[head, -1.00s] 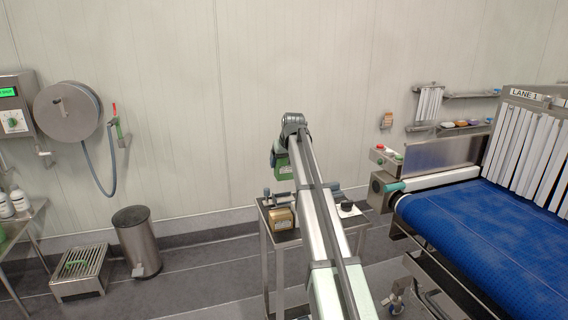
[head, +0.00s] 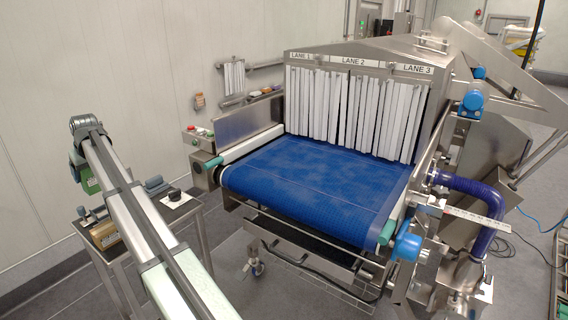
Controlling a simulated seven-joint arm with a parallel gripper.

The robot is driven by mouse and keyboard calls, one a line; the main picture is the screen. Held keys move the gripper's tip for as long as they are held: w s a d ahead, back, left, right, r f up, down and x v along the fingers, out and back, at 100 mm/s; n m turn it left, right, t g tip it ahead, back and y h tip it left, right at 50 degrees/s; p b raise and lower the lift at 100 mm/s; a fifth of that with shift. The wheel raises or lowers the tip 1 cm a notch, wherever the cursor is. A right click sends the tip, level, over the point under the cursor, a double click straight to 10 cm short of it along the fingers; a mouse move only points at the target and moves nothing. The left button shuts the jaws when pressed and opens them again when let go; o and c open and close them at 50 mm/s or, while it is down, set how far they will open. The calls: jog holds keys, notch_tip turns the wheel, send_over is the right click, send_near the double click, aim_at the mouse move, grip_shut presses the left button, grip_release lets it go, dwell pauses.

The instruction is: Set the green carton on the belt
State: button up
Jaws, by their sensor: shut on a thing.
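The green carton (head: 90,183) hangs at the far end of my arm, at the left of the head view, above the small side table. Part of it is hidden behind my arm. My gripper (head: 79,166) is shut on the carton; its fingers are mostly hidden by the arm. The blue belt (head: 300,190) lies in the middle, to the right of the carton, and its surface is empty. The carton is well apart from the belt.
White strip curtains (head: 350,110) under the signs LANE 1, LANE 2 and LANE 3 close the tunnel at the belt's far end. A side table (head: 186,215) holds a brown box (head: 104,236) and a black knob-like item (head: 174,195). A metal guard (head: 250,118) edges the belt's left.

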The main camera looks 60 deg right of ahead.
aim_at(90, 182)
jog(key=shift+m, duration=0.3)
jog(key=s+a, duration=0.1)
jog(key=s, duration=0.1)
jog(key=s+a, duration=0.1)
jog(key=s, duration=0.1)
jog(key=s+a, duration=0.1)
jog(key=s, duration=0.1)
jog(key=shift+a+f, duration=0.2)
jog(key=shift+a, duration=0.05)
jog(key=shift+s+d+r, duration=0.1)
jog(key=shift+s+d, duration=0.15)
jog(key=shift+s, duration=0.45)
jog(key=s+d+r, duration=0.4)
jog(key=s+d, duration=0.7)
jog(key=d, duration=0.6)
jog(key=s+d+r, duration=0.3)
jog(key=s+d, duration=0.9)
jog(key=d, duration=0.5)
jog(key=s+d+r, duration=0.4)
jog(key=s+d, duration=0.7)
jog(key=d, duration=0.7)
jog(key=shift+a+f, duration=0.15)
jog(key=shift+f, duration=2.15)
jog(key=shift+a+f, duration=0.1)
jog(key=shift+f, duration=2.2)
jog(key=shift+f, duration=0.15)
jog(key=o, duration=1.5)
jog(key=shift+o, duration=0.2)
